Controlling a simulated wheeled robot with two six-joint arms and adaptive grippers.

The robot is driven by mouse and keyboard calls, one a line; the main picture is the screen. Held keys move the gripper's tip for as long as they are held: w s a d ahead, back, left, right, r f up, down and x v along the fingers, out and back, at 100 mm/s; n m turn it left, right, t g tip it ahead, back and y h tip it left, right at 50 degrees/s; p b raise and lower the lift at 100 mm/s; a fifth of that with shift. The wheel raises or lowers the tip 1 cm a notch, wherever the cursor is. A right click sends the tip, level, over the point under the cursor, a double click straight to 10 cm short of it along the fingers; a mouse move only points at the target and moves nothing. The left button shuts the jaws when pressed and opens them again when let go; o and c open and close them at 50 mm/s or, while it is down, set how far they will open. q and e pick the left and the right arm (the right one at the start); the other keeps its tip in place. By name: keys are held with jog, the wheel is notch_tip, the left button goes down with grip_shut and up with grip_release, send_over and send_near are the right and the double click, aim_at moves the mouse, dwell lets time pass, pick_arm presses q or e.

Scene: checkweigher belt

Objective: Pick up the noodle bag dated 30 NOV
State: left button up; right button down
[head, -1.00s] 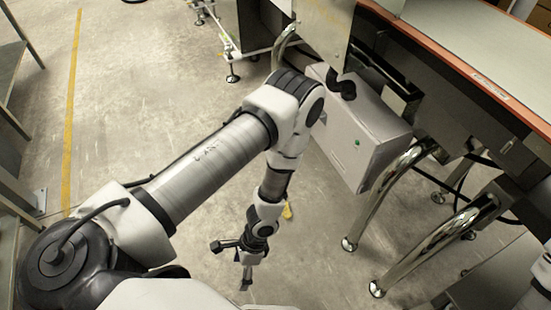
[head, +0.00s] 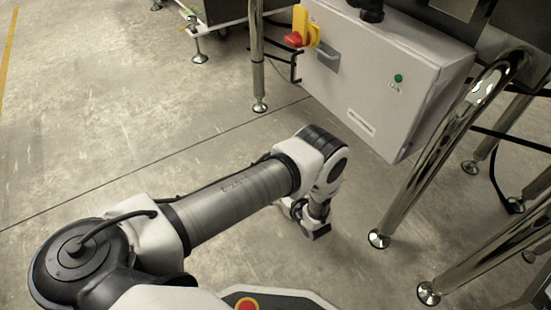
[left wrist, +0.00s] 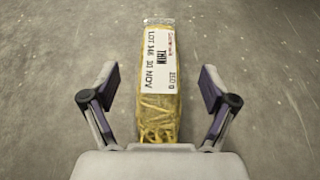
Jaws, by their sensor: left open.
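A noodle bag (left wrist: 158,85) with yellow contents and a white label lies on the concrete floor in the left wrist view. Its label reads THIN, LOT 346 and 30 NOV. My left gripper (left wrist: 157,75) is open, with one finger on each side of the bag and a gap to both sides. The bag's near end runs behind the gripper's body. In the head view the bag cannot be seen, and my left arm's wrist points down to the floor, its fingers hidden. My right gripper is not in view.
A grey control box (head: 385,75) with a red and yellow switch (head: 303,30) hangs right of my left arm. Shiny metal legs (head: 455,150) stand on the floor at the right. The floor (head: 130,110) at the left is clear.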

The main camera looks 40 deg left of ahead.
pick_arm(q)
jog(key=b+x, duration=0.2)
jog(key=x, duration=0.1)
jog(key=shift+a+f, duration=0.15)
jog(key=shift+f, duration=0.15)
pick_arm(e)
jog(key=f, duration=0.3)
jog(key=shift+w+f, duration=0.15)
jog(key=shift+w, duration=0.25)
pick_arm(q)
jog(key=shift+w+a+r, duration=0.1)
jog(key=shift+w+a, duration=0.05)
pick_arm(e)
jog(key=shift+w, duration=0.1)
pick_arm(q)
jog(key=shift+r, duration=0.15)
jog(key=shift+c, duration=0.3)
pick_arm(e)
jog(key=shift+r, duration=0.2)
pick_arm(q)
jog(key=c, duration=1.4)
